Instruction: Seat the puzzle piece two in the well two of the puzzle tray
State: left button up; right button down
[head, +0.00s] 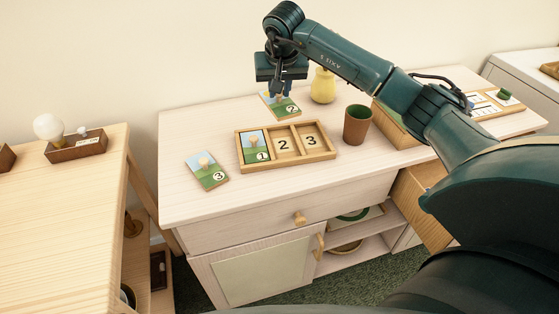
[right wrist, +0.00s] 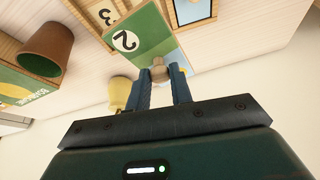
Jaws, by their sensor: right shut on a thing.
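Puzzle piece two (head: 287,109) is a picture tile with a green lower part, a white "2" disc and a knob. It is behind the puzzle tray (head: 287,159), and also shows in the right wrist view (right wrist: 143,40). My right gripper (head: 282,90) is shut on its knob (right wrist: 159,69). I cannot tell whether the piece is lifted off the top. The tray has three wells. Well two (head: 284,146) in the middle is empty and marked 2. Piece one (head: 256,147) sits in the left well. The right well, marked 3, is empty. My left gripper is out of view.
Piece three (head: 208,171) lies on the cabinet top left of the tray. A brown cup (head: 357,126) stands close right of the tray, with a yellow vase (head: 323,86) behind. A box (head: 397,130) is beyond the cup. The top in front of the tray is clear.

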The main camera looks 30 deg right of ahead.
jog(key=shift+s+f+m+b, duration=0.15)
jog(key=shift+f+m+b, duration=0.2)
jog(key=shift+f, duration=0.15)
jog(key=shift+s+f+m+b, duration=0.15)
jog(key=shift+f+m+b, duration=0.15)
jog(key=shift+f, duration=0.2)
jog(key=shift+s+f+m+h+b, duration=0.15)
jog(key=shift+s+m+h+b, duration=0.25)
jog(key=shift+s+m+b, duration=0.2)
send_near(284, 141)
jog(key=f, duration=0.1)
jog(key=w+f, duration=0.1)
jog(key=d+f, duration=0.1)
jog(key=shift+w+f+g, duration=0.2)
jog(key=shift+w+g, duration=0.05)
jog(key=shift+g, duration=0.05)
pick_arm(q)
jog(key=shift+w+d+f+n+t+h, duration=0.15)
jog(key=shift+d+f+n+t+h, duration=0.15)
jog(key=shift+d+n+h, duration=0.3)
pick_arm(e)
jog(key=shift+f, duration=0.15)
jog(key=c, duration=1.2)
grip_release()
jog(key=shift+c, duration=0.2)
